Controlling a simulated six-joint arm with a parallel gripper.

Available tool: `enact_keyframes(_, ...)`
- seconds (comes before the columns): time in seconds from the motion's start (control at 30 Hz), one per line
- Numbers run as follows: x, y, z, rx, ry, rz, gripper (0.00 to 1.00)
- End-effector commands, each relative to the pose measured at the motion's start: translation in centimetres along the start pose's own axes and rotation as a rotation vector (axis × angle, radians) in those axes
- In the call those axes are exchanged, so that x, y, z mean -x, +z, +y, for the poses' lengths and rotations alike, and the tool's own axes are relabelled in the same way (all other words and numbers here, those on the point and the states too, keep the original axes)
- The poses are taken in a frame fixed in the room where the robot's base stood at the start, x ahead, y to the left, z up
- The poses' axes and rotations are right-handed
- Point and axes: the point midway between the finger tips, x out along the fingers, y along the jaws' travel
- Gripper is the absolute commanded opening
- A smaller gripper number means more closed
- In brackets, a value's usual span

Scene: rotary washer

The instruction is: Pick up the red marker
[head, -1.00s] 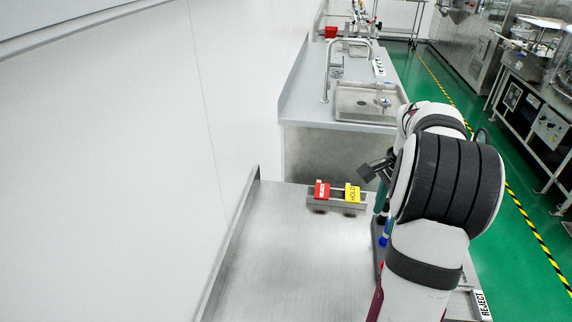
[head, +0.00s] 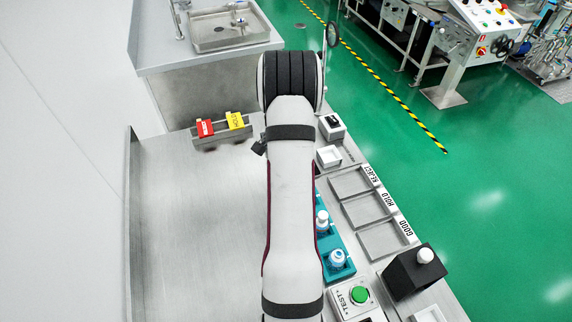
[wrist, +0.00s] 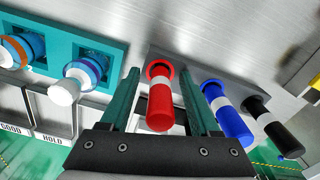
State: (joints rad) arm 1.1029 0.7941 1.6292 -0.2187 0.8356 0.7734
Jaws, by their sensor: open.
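The red marker (wrist: 160,97), with a white band, stands in a grey holder (wrist: 215,72) in the wrist view. My gripper (wrist: 158,74) is open, with one teal finger on each side of the red marker. I cannot tell whether either finger touches it. A blue marker (wrist: 228,115) and a black marker (wrist: 273,124), each with a white band, stand to the right in the same holder. In the head view my arm hides the markers and most of my gripper.
A teal rack (head: 332,236) with white-capped bottles lies right of my arm. Beyond it are trays labelled REJECT, HOLD and GOOD (head: 365,210). A stand with red and yellow tags (head: 221,130) is at the bench's far end. The bench's left part (head: 195,225) is clear.

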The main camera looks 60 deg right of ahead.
Motion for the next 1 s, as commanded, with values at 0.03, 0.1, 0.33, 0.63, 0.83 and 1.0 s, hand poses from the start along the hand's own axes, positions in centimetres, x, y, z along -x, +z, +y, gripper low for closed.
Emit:
enact_keyframes(0.03,0.0,0.0,0.0,0.000,0.000,0.000,0.63)
enact_keyframes(0.1,0.0,0.0,0.0,0.000,0.000,0.000,0.63)
enact_keyframes(0.33,0.1,0.0,0.0,0.000,0.000,0.000,0.21)
enact_keyframes(0.63,0.1,0.0,0.0,0.000,0.000,0.000,0.00)
enact_keyframes(0.83,0.2,0.0,0.0,0.000,-0.001,0.000,0.00)
enact_keyframes(1.0,2.0,0.0,-0.1,-0.001,-0.003,0.001,0.00)
